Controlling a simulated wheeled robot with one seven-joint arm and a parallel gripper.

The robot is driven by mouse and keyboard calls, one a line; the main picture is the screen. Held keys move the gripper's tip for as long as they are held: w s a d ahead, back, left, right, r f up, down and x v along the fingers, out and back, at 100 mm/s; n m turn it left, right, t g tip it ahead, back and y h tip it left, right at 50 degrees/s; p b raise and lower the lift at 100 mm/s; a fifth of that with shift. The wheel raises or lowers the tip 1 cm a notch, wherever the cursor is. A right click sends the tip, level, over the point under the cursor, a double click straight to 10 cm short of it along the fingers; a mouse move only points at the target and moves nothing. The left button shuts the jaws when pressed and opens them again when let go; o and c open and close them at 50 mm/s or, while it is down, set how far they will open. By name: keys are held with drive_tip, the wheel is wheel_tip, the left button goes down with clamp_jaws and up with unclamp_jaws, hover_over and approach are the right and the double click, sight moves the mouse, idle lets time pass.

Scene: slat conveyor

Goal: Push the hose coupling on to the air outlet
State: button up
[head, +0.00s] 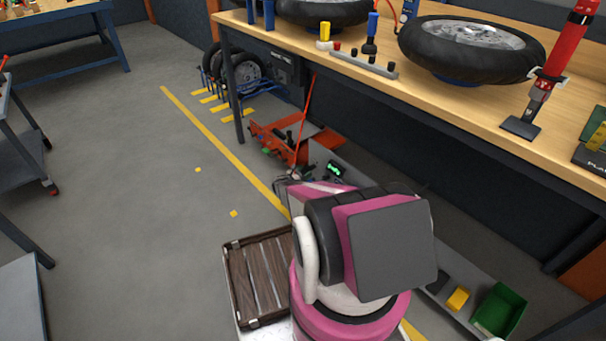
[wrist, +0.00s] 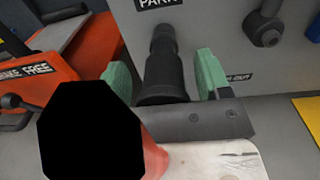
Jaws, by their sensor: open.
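The wrist view shows my gripper (wrist: 165,76) with two green fingers, open. In the head view my arm hides most of the work spot, and I cannot make out the coupling there.
An orange-red machine (head: 290,140) stands on the floor under the workbench (head: 440,90), which carries wheels and tools. A slatted brown panel (head: 262,275) is beside my arm. A green bin (head: 499,311) is at lower right. A black shape covers the wrist view's lower left.

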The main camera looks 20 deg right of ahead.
drive_tip(key=x, duration=0.2)
drive_tip(key=shift+w+d+f, duration=0.1)
drive_tip(key=shift+w+d, duration=0.15)
drive_tip(key=shift+w, duration=0.05)
drive_tip(key=c, duration=1.1)
drive_tip(key=o, duration=1.4)
drive_tip(key=v, duration=1.3)
drive_tip(key=shift+s+a, duration=0.15)
drive_tip(key=shift+s, duration=0.1)
